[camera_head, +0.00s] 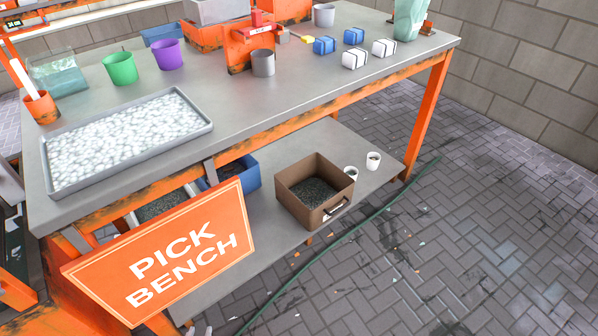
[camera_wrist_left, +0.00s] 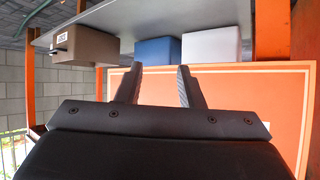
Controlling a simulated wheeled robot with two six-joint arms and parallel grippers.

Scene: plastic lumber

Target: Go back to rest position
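My left gripper (camera_wrist_left: 160,70) shows in the left wrist view, its two dark fingers apart with nothing between them. It faces the orange sign panel (camera_wrist_left: 240,82), which lies beyond the fingertips; whether they touch it I cannot tell. In the head view I cannot clearly make out the left gripper. My right gripper is in neither view. The orange PICK BENCH sign (camera_head: 165,255) hangs at the front corner of the bench in the head view.
The grey workbench (camera_head: 330,95) holds a tray of pale pellets (camera_head: 125,135), a green cup (camera_head: 121,68), a purple cup (camera_head: 167,54) and several small blocks. A brown bin (camera_head: 316,190) sits on the lower shelf. The paved floor (camera_head: 470,230) to the right is largely open; a green hose (camera_head: 345,238) crosses it.

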